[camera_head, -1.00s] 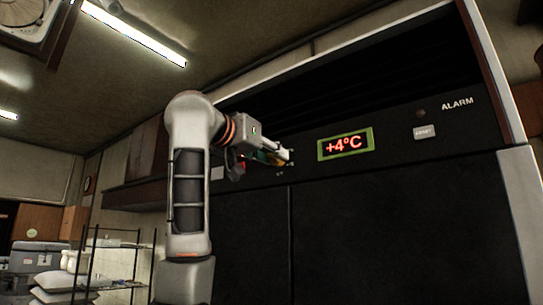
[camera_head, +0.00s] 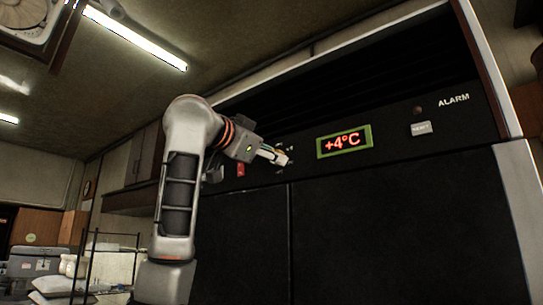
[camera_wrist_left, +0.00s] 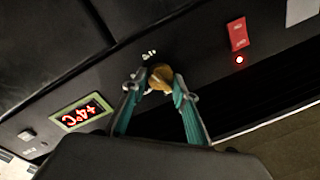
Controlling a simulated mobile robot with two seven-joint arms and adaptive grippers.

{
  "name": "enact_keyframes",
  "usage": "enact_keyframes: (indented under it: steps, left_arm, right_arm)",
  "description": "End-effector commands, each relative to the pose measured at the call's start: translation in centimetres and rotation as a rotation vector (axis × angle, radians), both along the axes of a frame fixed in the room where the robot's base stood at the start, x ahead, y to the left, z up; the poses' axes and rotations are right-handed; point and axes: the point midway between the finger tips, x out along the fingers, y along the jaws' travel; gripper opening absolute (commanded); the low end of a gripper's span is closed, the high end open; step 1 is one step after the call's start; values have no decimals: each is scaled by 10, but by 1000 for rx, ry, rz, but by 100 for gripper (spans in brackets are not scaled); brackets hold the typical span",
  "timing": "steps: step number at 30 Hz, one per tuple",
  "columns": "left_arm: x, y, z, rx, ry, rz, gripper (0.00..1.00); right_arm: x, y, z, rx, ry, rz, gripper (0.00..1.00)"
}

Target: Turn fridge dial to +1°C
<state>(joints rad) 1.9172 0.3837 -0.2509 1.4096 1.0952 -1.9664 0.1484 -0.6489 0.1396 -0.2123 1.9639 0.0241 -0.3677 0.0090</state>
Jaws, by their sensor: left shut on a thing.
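The fridge display (camera_head: 344,141) is a green-framed panel on the dark fridge front, with red digits reading +4°C. It also shows, turned over, in the left wrist view (camera_wrist_left: 81,114). My left gripper (camera_head: 278,157) is at the control strip, left of the display. In the left wrist view its teal-backed fingers (camera_wrist_left: 159,82) close on the two sides of a round, brownish-gold dial (camera_wrist_left: 161,74). Small white marks show on the panel beside the dial, too small to read. In the head view the gripper hides the dial. My right gripper is not in view.
A red switch (camera_wrist_left: 237,34) with a lit red lamp (camera_wrist_left: 239,59) is beside the dial. A reset button (camera_head: 421,129) and an ALARM label (camera_head: 454,99) are right of the display. A wire shelf (camera_head: 112,262) stands at the lower left.

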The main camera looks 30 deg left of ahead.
Motion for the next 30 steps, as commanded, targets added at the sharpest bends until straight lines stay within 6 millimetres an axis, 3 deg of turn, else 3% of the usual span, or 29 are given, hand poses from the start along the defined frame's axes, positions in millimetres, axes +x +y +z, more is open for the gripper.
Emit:
enact_keyframes:
  steps: [12,30]
  left_arm:
    - [0,0,-1,261,-20,0,7]
    - [0,-1,-2,333,-25,-1,7]
  right_arm:
    - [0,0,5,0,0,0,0]
    - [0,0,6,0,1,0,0]
